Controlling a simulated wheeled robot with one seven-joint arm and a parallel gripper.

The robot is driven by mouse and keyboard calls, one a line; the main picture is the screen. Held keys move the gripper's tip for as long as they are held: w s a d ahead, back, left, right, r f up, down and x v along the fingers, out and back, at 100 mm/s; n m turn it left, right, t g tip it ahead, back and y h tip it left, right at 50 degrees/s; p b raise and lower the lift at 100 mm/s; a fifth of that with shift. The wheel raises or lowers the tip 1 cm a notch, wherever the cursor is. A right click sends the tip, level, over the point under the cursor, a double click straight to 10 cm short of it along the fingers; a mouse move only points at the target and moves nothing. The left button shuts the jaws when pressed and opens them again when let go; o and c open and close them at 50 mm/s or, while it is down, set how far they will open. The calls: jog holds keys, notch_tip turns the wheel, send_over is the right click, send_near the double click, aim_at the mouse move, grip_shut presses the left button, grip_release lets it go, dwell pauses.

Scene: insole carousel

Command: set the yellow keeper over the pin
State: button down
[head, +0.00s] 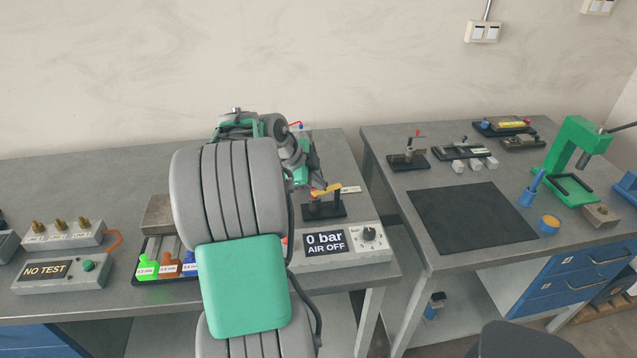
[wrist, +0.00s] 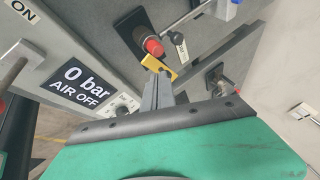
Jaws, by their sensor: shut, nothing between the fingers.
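The yellow keeper (head: 330,188) shows in the head view above a small black base (head: 338,213) at the bench's right end. In the wrist view the keeper (wrist: 156,65) is a flat yellow piece just beyond the tips of my gripper (wrist: 158,80). My grey fingers are together with nothing between them; I cannot tell whether they touch the keeper. A red-capped part (wrist: 153,46), perhaps the pin, is beside the keeper on the black base. I cannot tell whether the keeper is around it. My arm hides part of this area in the head view.
A panel reading "0 bar, AIR OFF" (head: 325,243) stands in front of the black base. A grey block (head: 158,214) and coloured tags (head: 147,268) lie left of my arm. A second bench (head: 440,250) with a black mat (head: 472,217) is to the right, across a gap.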

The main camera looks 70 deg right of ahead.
jog(key=shift+f, duration=0.1)
dwell(0.5)
jog(key=shift+d+m, duration=0.2)
jog(key=shift+m, duration=0.1)
jog(key=shift+s+d, duration=0.3)
jog(key=shift+g, duration=0.3)
jog(key=shift+b, duration=0.3)
jog(key=shift+a, duration=0.25)
jog(key=s+a+f+b+v, duration=0.1)
jog(key=a+v, duration=0.1)
jog(key=v, duration=1)
jog(key=shift+a+r+b, duration=0.3)
jog(key=shift+a+b, duration=0.05)
